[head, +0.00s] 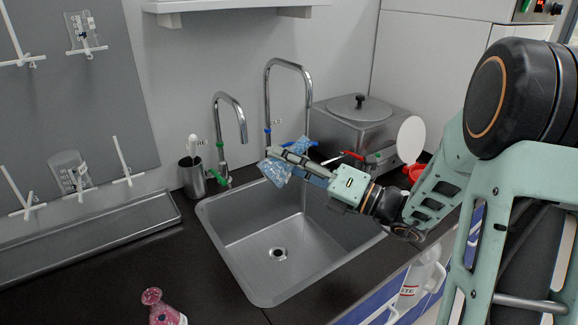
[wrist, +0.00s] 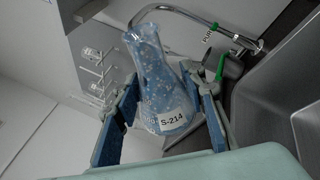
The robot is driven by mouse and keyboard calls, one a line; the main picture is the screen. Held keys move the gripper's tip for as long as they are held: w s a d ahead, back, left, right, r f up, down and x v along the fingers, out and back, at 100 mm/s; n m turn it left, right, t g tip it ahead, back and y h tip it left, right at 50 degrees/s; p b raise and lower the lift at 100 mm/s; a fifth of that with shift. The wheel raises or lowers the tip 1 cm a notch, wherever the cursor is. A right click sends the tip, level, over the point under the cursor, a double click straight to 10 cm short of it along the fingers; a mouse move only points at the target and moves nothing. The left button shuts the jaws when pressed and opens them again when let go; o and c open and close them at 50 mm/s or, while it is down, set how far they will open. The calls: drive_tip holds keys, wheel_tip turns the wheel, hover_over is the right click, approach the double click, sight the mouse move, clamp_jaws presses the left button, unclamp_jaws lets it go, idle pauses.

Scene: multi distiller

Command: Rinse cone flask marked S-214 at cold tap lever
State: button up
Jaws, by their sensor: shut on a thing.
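My gripper (head: 272,153) is shut on a clear cone flask with blue, white-speckled contents or residue (head: 274,173), above the back of the sink. In the wrist view the flask (wrist: 160,65) sits between the two blue-padded fingers of my gripper (wrist: 163,88), its label S-214 facing the camera. In the head view the fingers hide part of it, and it looks tilted. The tap with a blue lever (head: 268,137) rises just behind the flask. Its tag is too small to read. No water stream shows.
A tap with a green lever (head: 221,148) stands left; its tag reads PURE in the wrist view. The sink (head: 275,228) is empty. A metal cup (head: 193,177), steel bath (head: 362,124) and pink flask (head: 163,308) stand around it. A drying rack (head: 75,110) hangs left.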

drive_tip(key=m, duration=0.1)
drive_tip(key=m+t, duration=0.1)
drive_tip(key=shift+s+a+r+m+t+b, duration=0.15)
drive_tip(key=shift+a+r+m+t+b, duration=0.05)
drive_tip(key=shift+r+m+t+b, duration=0.1)
drive_tip(key=shift+r+m, duration=0.3)
drive_tip(key=shift+m, duration=0.2)
drive_tip(key=shift+r+m+t+p, duration=0.3)
drive_tip(key=shift+m+t+p, duration=0.4)
drive_tip(key=shift+m+p, duration=0.45)
drive_tip(key=shift+a+r+m+t+p, duration=0.1)
drive_tip(key=shift+r+m+t+p, duration=0.15)
drive_tip(key=shift+m+p, duration=0.35)
drive_tip(key=shift+r+m+t+p, duration=0.1)
drive_tip(key=shift+m+t+p, duration=0.3)
drive_tip(key=shift+p, duration=0.3)
drive_tip(key=shift+r+m+t+h+p, duration=0.3)
drive_tip(key=shift+m+t+p, duration=0.3)
drive_tip(key=shift+m+p, duration=0.45)
drive_tip(key=shift+r+m+t+h+p, duration=0.25)
drive_tip(key=shift+m+t+p, duration=0.3)
drive_tip(key=shift+m+p, duration=0.45)
drive_tip(key=shift+r+m+t+h+p, duration=0.2)
drive_tip(key=shift+m+t+h+p, duration=0.3)
drive_tip(key=shift+m+p, duration=0.55)
